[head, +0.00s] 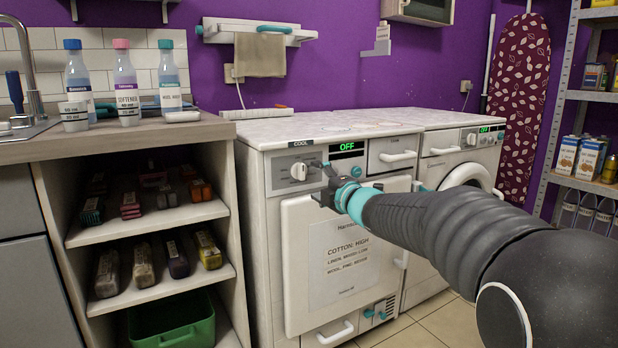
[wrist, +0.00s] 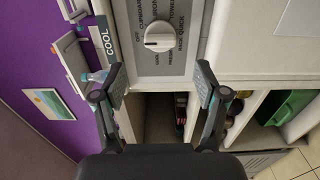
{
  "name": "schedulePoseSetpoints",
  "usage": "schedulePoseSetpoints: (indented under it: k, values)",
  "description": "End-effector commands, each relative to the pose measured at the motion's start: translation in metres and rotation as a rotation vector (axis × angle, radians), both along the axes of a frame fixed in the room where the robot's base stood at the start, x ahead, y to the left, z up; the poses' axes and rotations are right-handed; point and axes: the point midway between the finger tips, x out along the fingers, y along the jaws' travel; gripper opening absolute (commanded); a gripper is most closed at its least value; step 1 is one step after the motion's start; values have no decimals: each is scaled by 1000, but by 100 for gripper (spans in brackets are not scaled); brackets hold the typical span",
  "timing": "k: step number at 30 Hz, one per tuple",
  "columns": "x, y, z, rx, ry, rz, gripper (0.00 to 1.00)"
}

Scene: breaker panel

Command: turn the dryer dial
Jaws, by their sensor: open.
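The dryer (head: 290,245) is the white machine at the middle, with a round white dial (head: 298,171) on its upper left panel. Its green display (head: 347,147) reads OFF. A strip (head: 303,143) on the top edge reads COOL. In the wrist view the dial (wrist: 158,36) shows whole, with its grip bar lying across the picture and printed settings around it. My gripper (head: 314,180) is close to the panel, just right of the dial in the head view. In the wrist view its two fingers are spread and empty (wrist: 161,80), apart from the dial.
A second machine (head: 462,160) with a round door and OFF display stands right. Left is an open shelf (head: 150,215) with small packages and a green bin (head: 180,325). Several bottles (head: 126,85) stand above it.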

Motion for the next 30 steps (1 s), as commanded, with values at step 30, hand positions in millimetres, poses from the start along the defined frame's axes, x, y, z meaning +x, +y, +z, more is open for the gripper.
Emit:
schedulePoseSetpoints:
  k: [30]
  values:
    - [-18,-77,-64,179,329,-293,72]
